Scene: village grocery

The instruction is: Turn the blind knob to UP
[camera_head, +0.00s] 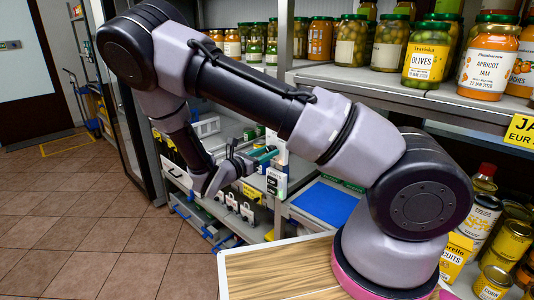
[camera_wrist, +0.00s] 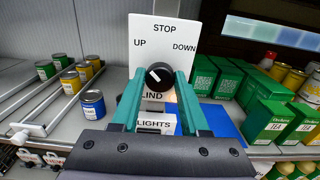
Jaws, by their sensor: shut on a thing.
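A white control panel (camera_wrist: 165,36) stands in the middle of the wrist view, marked STOP at the top, UP at left and DOWN at right. The black blind knob (camera_wrist: 158,74) sits below these words, and its white pointer line slants to the upper left, toward UP. My gripper (camera_wrist: 160,82) has its teal fingers on either side of the knob, shut on it. The first letter of the BLIND label is hidden by a finger. A LIGHTS label shows lower down. In the head view my gripper (camera_head: 262,157) is at the small white panel (camera_head: 276,183).
Green tea boxes (camera_wrist: 268,112) stand right of the panel, with a blue mat (camera_wrist: 222,122) in front. Small cans (camera_wrist: 92,103) stand at left by metal rails. In the head view, jars (camera_head: 427,55) line the upper shelf beside my arm. Open tiled floor (camera_head: 90,220) lies at left.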

